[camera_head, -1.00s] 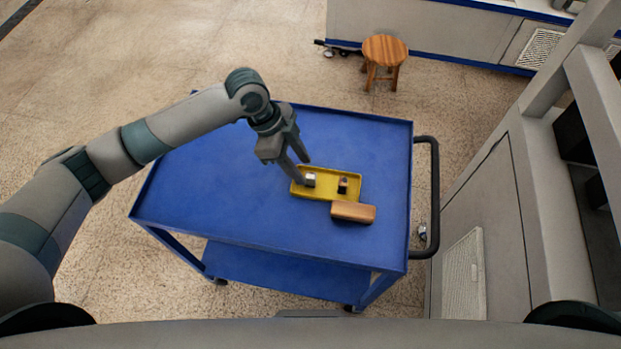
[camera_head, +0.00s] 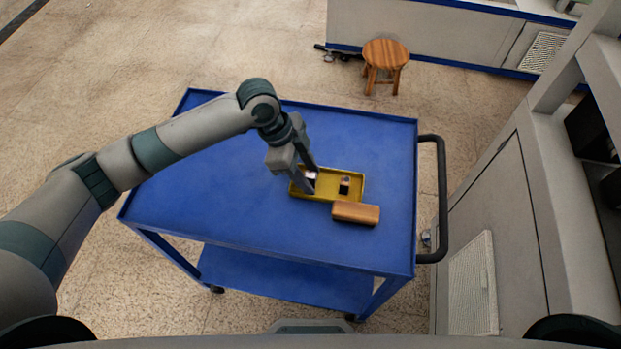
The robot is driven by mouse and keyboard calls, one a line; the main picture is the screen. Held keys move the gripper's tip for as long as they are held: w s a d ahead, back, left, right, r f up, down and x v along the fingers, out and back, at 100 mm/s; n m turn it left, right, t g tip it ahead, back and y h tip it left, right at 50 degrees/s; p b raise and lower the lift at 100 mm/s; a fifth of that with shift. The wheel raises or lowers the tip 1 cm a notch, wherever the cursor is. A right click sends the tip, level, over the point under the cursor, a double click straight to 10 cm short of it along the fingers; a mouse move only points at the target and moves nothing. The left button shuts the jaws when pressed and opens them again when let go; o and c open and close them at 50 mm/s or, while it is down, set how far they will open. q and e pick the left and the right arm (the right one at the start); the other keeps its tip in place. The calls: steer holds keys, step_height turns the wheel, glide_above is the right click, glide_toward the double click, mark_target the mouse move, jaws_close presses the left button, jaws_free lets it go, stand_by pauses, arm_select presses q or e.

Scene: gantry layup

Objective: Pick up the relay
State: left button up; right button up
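A shallow yellow tray (camera_head: 328,197) lies on the blue cart top. In it, at the left end, is a small silver-white block (camera_head: 311,176), partly hidden by my fingers. A small dark block with a light part (camera_head: 344,185) stands further right in the tray. I cannot tell for sure which of the two is the relay. My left gripper (camera_head: 312,180) points down into the left end of the tray, its fingers apart on either side of the silver-white block. Contact with it cannot be made out. My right gripper is out of view.
A wooden block (camera_head: 356,213) lies against the tray's front right side. The blue cart (camera_head: 220,200) is otherwise clear on top and has a dark handle (camera_head: 441,200) at the right. A wooden stool (camera_head: 385,55) stands behind, and a grey cabinet (camera_head: 505,230) is at the right.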

mark_target(311, 176)
arm_select(q)
jaws_close()
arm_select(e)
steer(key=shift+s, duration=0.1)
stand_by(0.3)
